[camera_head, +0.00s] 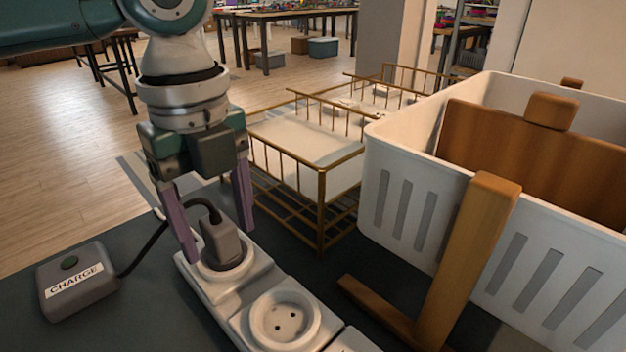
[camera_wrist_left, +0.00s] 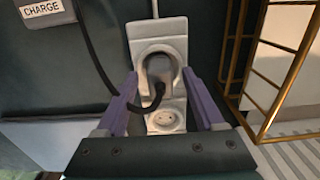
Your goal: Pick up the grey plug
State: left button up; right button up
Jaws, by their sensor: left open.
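The grey plug (camera_head: 221,243) sits upright in the far socket of the white power strip (camera_head: 228,299). A dark cord runs from its top to a grey box labelled CHARGE (camera_head: 77,280). My left gripper (camera_head: 217,230) is open, pointing down, with one purple finger on each side of the plug. In the left wrist view the plug (camera_wrist_left: 160,70) lies between and beyond the two spread fingers (camera_wrist_left: 163,88); I see a gap on both sides. The nearer socket (camera_head: 285,320) is empty. My right gripper is not in view.
A brass wire rack (camera_head: 321,200) stands right behind the strip. The dark table top (camera_head: 140,325) is clear between the CHARGE box and the strip.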

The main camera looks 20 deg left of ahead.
pick_arm(q)
jog(key=shift+c, duration=0.2)
grip_shut()
dwell(0.3)
dwell(0.3)
